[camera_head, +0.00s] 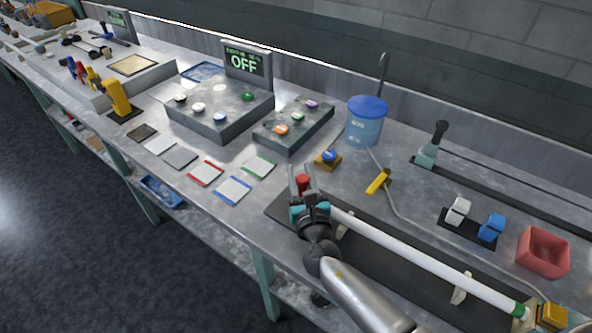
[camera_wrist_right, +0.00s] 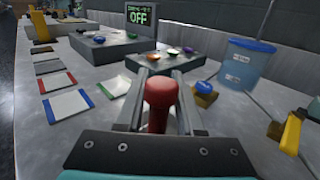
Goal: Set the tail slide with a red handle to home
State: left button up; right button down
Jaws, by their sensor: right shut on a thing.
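The red handle (camera_wrist_right: 160,95) of the tail slide is a rounded red knob on a red stem. It stands between the fingers of my right gripper (camera_wrist_right: 160,80), which is shut on it in the right wrist view. In the head view the right gripper (camera_head: 302,180) comes from below, with the red handle (camera_head: 302,181) showing between its fingers. The handle is at the left end of a dark base plate (camera_head: 283,209). A long white glass tube (camera_head: 420,257) lies over this plate, its left end close to my gripper. The slide's body is mostly hidden by the gripper. My left gripper is not in view.
A green band marks the tube's right end, by a yellow block (camera_head: 552,317). A blue button (camera_head: 328,155), a yellow-handled tool (camera_head: 378,181) and a blue-lidded bucket (camera_head: 366,120) stand behind the gripper. Coloured-edged square pads lie to the left. A red bin (camera_head: 543,252) is at right.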

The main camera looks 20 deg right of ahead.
jog(key=c, duration=0.7)
grip_release()
jog(key=shift+s, duration=0.1)
jog(key=s, duration=0.5)
jog(key=s+a, duration=0.1)
jog(key=s, duration=0.4)
jog(key=s+a, duration=0.1)
jog(key=s, duration=0.4)
